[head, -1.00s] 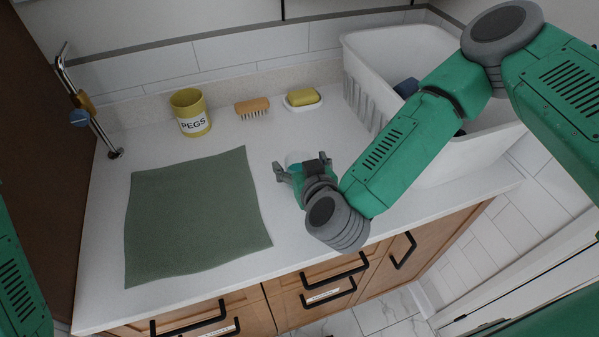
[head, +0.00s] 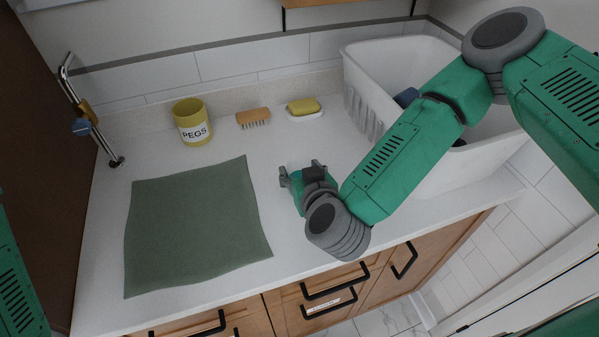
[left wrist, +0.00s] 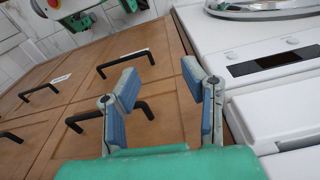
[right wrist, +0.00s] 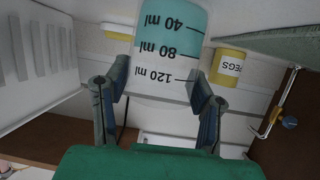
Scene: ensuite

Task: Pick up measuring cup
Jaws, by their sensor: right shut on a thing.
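The measuring cup (right wrist: 165,45) fills the top middle of the right wrist view. It is clear with a teal band and ml marks, which read upside down there. My right gripper (right wrist: 158,84) is shut on it, one finger on each side. In the head view my right gripper (head: 301,171) is low over the counter, right of the green cloth, and the cup is hardly visible behind it. My left gripper (left wrist: 161,80) is open and empty in the left wrist view, in front of wooden drawers.
The green cloth (head: 195,225) lies on the counter (head: 330,150). A yellow pegs pot (head: 191,125), a brush (head: 253,118) and a yellow sponge on a dish (head: 304,108) stand at the back. A white basin (head: 365,95) is at the right. A tap (head: 90,115) is at the left.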

